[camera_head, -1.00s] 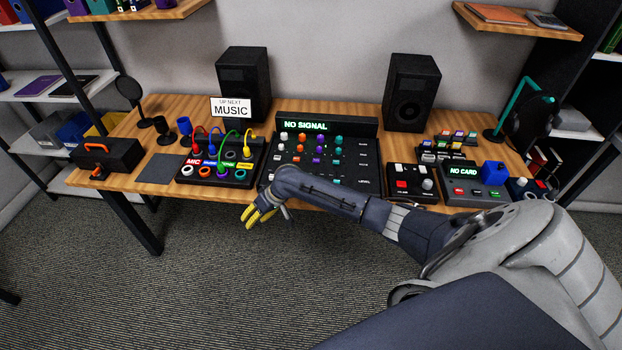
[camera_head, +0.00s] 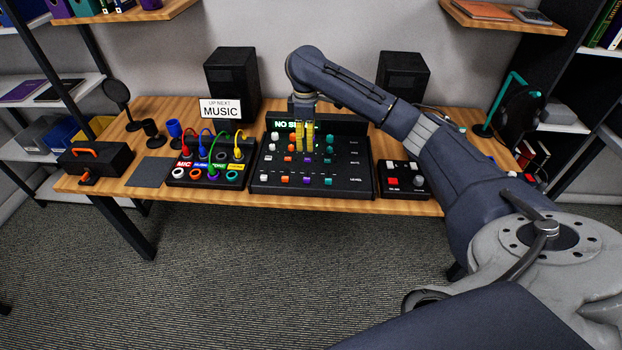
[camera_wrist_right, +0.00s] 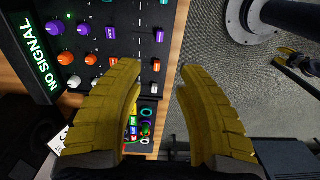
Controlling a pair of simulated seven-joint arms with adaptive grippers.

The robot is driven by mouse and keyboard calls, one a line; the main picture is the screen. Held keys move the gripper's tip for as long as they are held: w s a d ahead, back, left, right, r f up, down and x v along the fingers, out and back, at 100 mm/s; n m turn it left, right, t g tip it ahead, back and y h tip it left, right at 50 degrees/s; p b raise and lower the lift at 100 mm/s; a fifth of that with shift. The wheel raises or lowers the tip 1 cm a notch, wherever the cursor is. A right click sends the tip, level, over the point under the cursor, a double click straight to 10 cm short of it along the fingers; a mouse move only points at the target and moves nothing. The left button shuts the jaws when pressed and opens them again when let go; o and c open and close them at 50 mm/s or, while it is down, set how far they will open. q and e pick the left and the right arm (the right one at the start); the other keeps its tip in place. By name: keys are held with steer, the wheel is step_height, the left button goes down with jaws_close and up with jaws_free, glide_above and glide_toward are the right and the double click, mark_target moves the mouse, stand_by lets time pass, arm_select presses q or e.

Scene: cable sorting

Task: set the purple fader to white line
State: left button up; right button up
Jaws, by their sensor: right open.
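The mixer panel (camera_head: 258,187) is black, with rows of coloured knobs and a bottom row of faders. The purple fader (camera_head: 306,181) sits in that bottom row, between the orange and teal ones. My right gripper (camera_head: 304,150) points down over the upper middle of the panel, beyond the purple fader. In the wrist view my right gripper (camera_wrist_right: 160,75) shows two yellow fingers, wide apart with nothing between them. Part of what looks like my left gripper (camera_wrist_right: 292,54) shows small at the right there.
A cable patch box (camera_head: 205,182) with several coloured plugs stands left of the mixer. A small box with red and white buttons (camera_head: 401,179) stands to the right. The NO SIGNAL display (camera_wrist_right: 39,52) rises at the panel's back. Two speakers stand behind.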

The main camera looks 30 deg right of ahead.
mark_target(307, 178)
step_height(307, 178, down, 17)
steer(key=shift+f, duration=0.1)
stand_by(0.6)
jaws_close()
stand_by(0.3)
steer(key=shift+d, duration=0.1)
